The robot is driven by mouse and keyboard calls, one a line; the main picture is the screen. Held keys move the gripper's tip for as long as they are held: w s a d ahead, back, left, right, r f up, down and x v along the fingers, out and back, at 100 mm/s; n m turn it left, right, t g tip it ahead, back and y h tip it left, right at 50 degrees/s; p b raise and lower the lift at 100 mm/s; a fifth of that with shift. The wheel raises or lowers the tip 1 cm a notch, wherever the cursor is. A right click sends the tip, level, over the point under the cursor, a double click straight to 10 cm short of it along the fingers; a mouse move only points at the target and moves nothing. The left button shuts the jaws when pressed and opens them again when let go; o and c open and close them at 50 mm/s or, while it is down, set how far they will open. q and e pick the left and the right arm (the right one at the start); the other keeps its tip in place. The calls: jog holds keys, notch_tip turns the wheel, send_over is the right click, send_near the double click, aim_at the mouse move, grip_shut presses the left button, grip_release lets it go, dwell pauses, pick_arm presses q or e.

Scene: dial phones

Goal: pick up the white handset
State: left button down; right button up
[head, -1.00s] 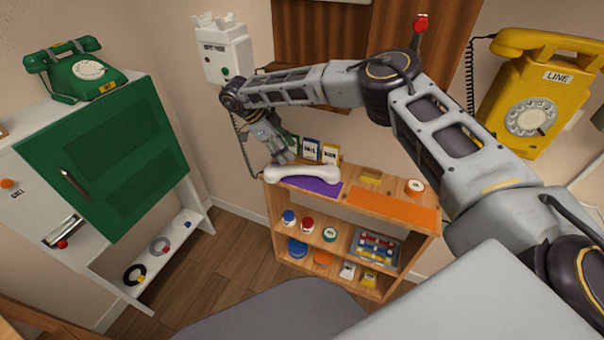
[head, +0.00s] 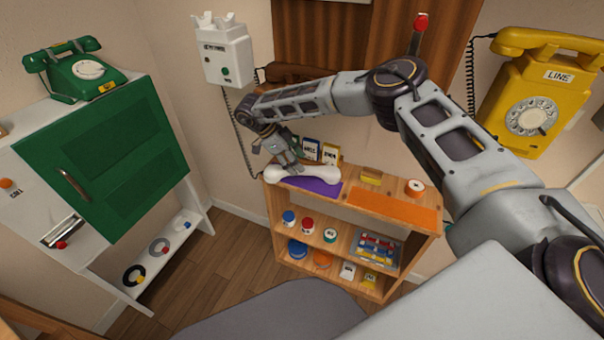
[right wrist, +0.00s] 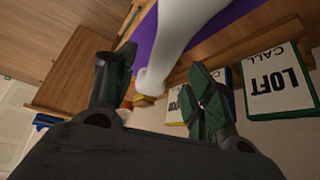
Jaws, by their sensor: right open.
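The white handset (head: 318,176) lies on the purple mat (head: 322,188) at the left of the wooden shelf's top. In the right wrist view the handset (right wrist: 187,35) runs from the top edge down to between the fingertips. My right gripper (head: 285,166) is just above and behind the handset's left part. In the right wrist view this gripper (right wrist: 155,88) has its fingers spread wide, with nothing clamped between them. Whether a finger touches the handset I cannot tell. The white wall phone (head: 226,55) hangs at the back, with a cord running down. My left gripper is not in view.
Upright cards (head: 310,150) stand close behind the handset; one is the LOFT card (right wrist: 277,83). A yellow block (head: 371,178), an orange mat (head: 394,205) and a jar (head: 414,187) are to the right. A green phone (head: 75,70) and yellow phone (head: 540,95) are farther away.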

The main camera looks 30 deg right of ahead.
jog(key=shift+s+d+f, duration=0.1)
jog(key=shift+d+f, duration=0.05)
jog(key=shift+f, duration=0.25)
jog(key=shift+x, duration=1.9)
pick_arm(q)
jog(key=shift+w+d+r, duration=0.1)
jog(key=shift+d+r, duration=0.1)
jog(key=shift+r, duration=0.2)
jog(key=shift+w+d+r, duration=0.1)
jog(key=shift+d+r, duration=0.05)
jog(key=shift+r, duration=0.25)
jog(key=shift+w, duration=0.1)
pick_arm(e)
jog(key=shift+c, duration=0.4)
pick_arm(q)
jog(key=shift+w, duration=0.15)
pick_arm(e)
grip_shut()
